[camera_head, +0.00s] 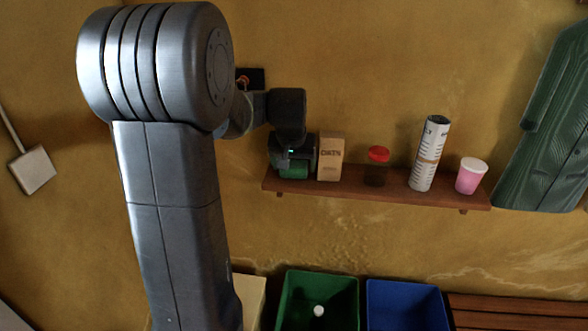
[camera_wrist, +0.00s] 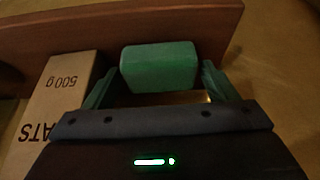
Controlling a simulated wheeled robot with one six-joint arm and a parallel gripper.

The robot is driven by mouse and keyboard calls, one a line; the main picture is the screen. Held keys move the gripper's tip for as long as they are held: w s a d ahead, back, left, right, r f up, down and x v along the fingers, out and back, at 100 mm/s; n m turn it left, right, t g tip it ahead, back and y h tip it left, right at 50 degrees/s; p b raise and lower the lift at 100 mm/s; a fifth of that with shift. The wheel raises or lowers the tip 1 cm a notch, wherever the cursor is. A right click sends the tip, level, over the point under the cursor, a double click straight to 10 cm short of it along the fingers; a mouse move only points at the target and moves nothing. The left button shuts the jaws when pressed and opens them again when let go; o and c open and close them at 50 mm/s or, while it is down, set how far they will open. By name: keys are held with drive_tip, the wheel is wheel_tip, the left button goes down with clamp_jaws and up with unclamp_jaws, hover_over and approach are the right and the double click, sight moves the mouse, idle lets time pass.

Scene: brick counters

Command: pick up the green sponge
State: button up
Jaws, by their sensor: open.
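The green sponge (camera_wrist: 160,66) is a block on the wooden shelf, just beyond and between my fingertips in the wrist view. In the head view, a green patch of it (camera_head: 293,173) shows below my gripper (camera_head: 294,158) at the left end of the shelf. My gripper (camera_wrist: 158,84) is open in the wrist view, with one finger to either side of the sponge's near part. Small gaps seem to show beside the sponge; I cannot tell whether either finger touches it.
The oats box (camera_head: 330,158) stands close to the right of my gripper. Farther right on the shelf (camera_head: 395,186) are a red-lidded jar (camera_head: 377,167), a rolled newspaper (camera_head: 429,153) and a pink cup (camera_head: 470,176). A green bin (camera_head: 318,279) and a blue bin (camera_head: 405,304) are below.

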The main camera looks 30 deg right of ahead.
sight(294, 165)
drive_tip(key=c, duration=0.7)
drive_tip(key=shift+r, duration=0.1)
wheel_tip(294, 165, up, 18)
drive_tip(key=shift+f+p, duration=0.1)
drive_tip(key=shift+p, duration=0.35)
